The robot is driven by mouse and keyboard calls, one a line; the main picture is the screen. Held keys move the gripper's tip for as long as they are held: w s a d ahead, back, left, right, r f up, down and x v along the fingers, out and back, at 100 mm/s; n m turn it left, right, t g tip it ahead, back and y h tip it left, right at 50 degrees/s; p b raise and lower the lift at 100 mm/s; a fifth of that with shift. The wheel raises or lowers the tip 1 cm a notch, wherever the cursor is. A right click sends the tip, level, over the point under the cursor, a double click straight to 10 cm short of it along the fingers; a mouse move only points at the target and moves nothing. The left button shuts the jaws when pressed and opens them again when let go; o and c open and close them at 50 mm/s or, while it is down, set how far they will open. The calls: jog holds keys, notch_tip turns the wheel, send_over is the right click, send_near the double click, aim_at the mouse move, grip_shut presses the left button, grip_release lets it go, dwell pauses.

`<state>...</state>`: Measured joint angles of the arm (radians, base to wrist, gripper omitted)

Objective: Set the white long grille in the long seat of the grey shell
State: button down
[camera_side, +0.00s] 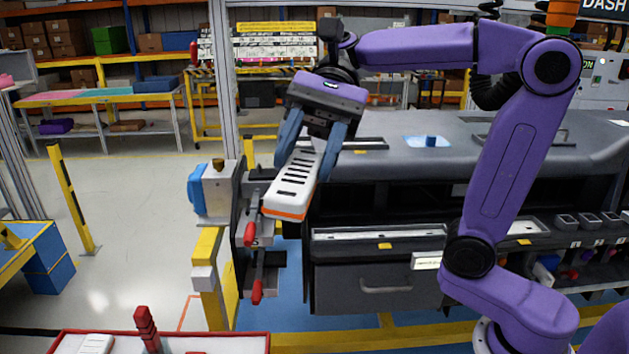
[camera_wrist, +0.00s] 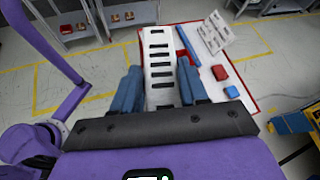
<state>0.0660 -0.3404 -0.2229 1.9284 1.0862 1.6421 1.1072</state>
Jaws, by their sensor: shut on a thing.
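My gripper (camera_side: 306,165) is shut on the white long grille (camera_side: 291,196), with one blue finger at each long side. The grille is a long white bar with a row of dark slots and an orange lower edge. It hangs tilted in the air in front of the clamp fixture and the grey shell. In the wrist view the grille (camera_wrist: 160,65) shows lengthwise between the fingers (camera_wrist: 160,92). The grey shell (camera_side: 430,150) is the wide dashboard body behind and to the right. A dark long recess (camera_side: 360,144) shows on its top at the left, partly hidden by my gripper.
A fixture with red-handled clamps (camera_side: 257,290) and a blue-capped unit (camera_side: 197,188) stands left of the shell, close to the grille. A red-rimmed tray (camera_side: 200,333) is at the front left; the wrist view shows a red block (camera_wrist: 220,72) and blue block (camera_wrist: 231,92) there.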

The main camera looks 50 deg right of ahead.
jog(key=w+d+m+t, duration=0.9)
jog(key=w+d, duration=0.6)
jog(key=d, duration=0.4)
jog(key=w+d+m+t+h, duration=0.2)
jog(key=d+m+t+h, duration=0.35)
jog(key=d, duration=1.55)
jog(key=shift+m+y, duration=0.75)
jog(key=shift+y, duration=0.2)
notch_tip(320, 180, down, 5)
jog(key=shift+f, duration=0.1)
jog(key=shift+f, duration=2.9)
